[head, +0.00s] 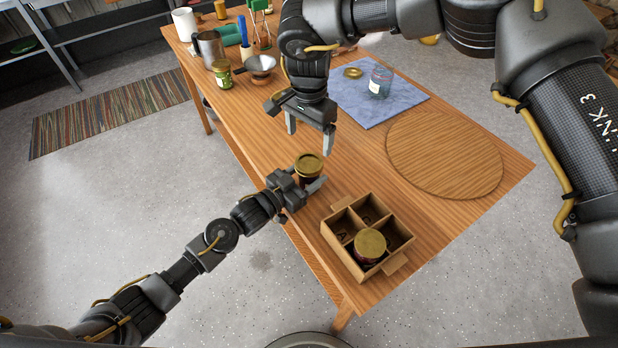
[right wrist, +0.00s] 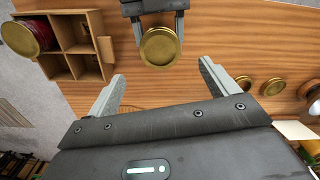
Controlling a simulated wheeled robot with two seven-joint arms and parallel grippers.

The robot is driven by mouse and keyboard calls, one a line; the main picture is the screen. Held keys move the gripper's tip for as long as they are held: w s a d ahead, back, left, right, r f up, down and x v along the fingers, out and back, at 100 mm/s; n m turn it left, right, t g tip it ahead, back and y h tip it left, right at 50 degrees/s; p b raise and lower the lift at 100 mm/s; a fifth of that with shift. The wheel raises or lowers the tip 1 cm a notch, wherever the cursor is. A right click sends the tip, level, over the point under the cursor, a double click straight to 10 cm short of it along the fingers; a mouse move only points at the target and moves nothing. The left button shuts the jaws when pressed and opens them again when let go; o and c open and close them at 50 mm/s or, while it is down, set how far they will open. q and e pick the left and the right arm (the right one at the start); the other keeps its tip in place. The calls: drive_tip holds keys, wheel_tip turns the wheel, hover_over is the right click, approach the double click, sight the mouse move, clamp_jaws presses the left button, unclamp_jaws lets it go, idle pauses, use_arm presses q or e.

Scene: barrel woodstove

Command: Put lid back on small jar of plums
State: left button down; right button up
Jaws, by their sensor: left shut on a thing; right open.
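A small dark jar (head: 306,182) stands at the table's near edge with a gold lid (head: 309,163) on its top. I cannot tell whether the lid is fastened. My left gripper (head: 308,187) is shut around the jar's side. My right gripper (head: 309,135) is open and empty, pointing down above and behind the jar. In the right wrist view, the lid (right wrist: 160,47) lies just beyond and between the open fingertips (right wrist: 160,72), apart from them. My left gripper (right wrist: 153,10) shows behind it there. The plums are hidden.
A divided wooden crate (head: 335,240) holds a gold-lidded jar (head: 369,246) at front right. A round board (head: 445,155) and blue mat (head: 400,100) with a glass jar (head: 380,80) lie behind. Several gold lids (right wrist: 273,86) show in the right wrist view. Bare tabletop surrounds the held jar.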

sight(309, 162)
drive_tip(key=shift+n, duration=0.7)
drive_tip(key=shift+f, duration=0.1)
drive_tip(key=shift+f, duration=3.95)
